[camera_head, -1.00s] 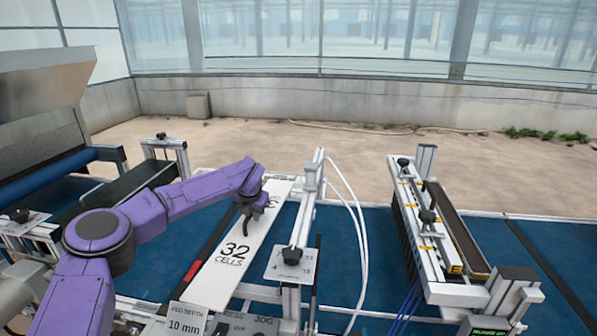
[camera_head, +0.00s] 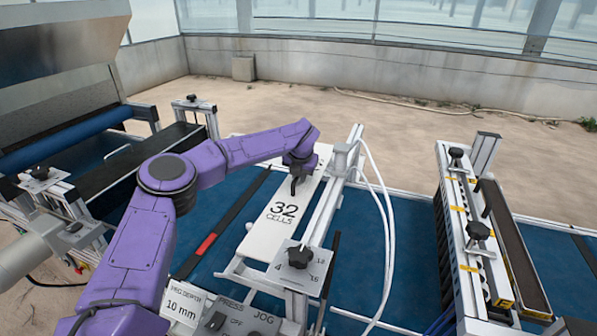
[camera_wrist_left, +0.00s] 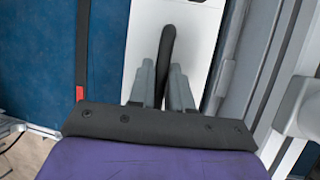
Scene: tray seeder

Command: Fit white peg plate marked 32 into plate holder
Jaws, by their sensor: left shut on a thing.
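The white peg plate marked "32 CELLS" (camera_head: 262,238) is long and narrow, and its far end is partly hidden by my arm. My left gripper (camera_head: 297,181) is over its far part, shut on the plate's black handle. In the left wrist view the gripper's grey fingers (camera_wrist_left: 162,85) flank the dark handle (camera_wrist_left: 167,45) above the white plate (camera_wrist_left: 200,45). What looks like the plate holder is the light metal frame (camera_head: 236,268) under and beside the plate. I cannot tell whether the plate touches it. My right gripper is not in view.
A metal rail (camera_head: 335,185) runs along the plate's right side, with a black-knobbed dial plate (camera_head: 302,262) near its front. White hoses (camera_head: 385,235) curve at right. A "10 mm" sign (camera_head: 183,305) stands in front. Another machine unit (camera_head: 465,225) stands farther right.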

